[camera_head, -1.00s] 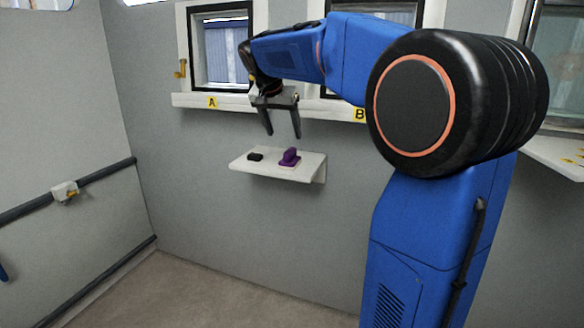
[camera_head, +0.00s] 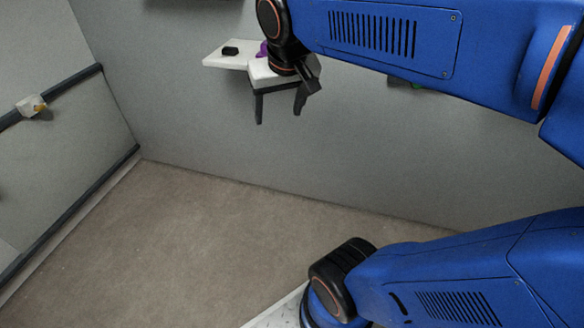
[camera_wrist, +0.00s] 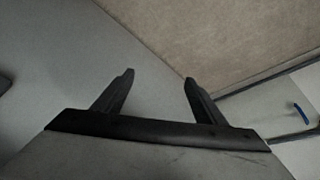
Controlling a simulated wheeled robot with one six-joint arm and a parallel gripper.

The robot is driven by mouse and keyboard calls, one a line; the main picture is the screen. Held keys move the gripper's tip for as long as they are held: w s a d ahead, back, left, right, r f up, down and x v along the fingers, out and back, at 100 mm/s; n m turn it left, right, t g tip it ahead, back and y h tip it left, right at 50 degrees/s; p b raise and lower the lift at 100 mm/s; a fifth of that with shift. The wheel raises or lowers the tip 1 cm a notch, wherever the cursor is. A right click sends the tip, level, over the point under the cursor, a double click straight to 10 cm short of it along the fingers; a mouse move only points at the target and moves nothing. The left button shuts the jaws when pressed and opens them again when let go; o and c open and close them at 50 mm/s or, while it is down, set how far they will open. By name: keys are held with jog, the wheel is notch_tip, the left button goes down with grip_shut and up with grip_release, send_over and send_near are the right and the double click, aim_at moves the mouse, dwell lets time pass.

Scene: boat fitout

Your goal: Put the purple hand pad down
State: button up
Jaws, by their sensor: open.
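The purple hand pad (camera_head: 263,49) rests on the small white wall shelf (camera_head: 226,60) in the head view, mostly hidden behind my wrist. My gripper (camera_head: 278,115) is open and empty, with its fingers pointing down in front of the shelf and lower than its top. In the wrist view my gripper (camera_wrist: 158,78) shows two spread fingers with nothing between them. The pad is not in the wrist view.
A small black object (camera_head: 230,50) lies on the shelf's left part. A dark rail (camera_head: 60,95) with a white fitting (camera_head: 31,105) runs along the left wall. The brown floor (camera_head: 180,240) is clear at the left.

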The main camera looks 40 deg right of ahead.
jog(key=s+a+f+n+y, duration=0.1)
jog(key=s+a+f+n, duration=0.1)
jog(key=s+f, duration=0.7)
jog(key=shift+s+a+f+n, duration=0.15)
jog(key=shift+s+a+n, duration=0.3)
jog(key=shift+a, duration=0.2)
jog(key=shift+o, duration=0.5)
notch_tip(320, 180, up, 28)
jog(key=m+g+h, duration=0.2)
jog(key=m+h, duration=0.1)
jog(key=m, duration=0.8)
send_over(265, 42)
jog(key=s+a, duration=0.4)
jog(key=a, duration=0.1)
jog(key=shift+n, duration=0.25)
jog(key=x, duration=1.2)
jog(key=shift+w+d, duration=0.35)
jog(key=shift+d+x, duration=0.15)
jog(key=shift+x, duration=1.2)
jog(key=shift+d+x, duration=0.2)
jog(key=shift+x, duration=1.1)
jog(key=shift+w, duration=0.15)
jog(key=c, duration=1.3)
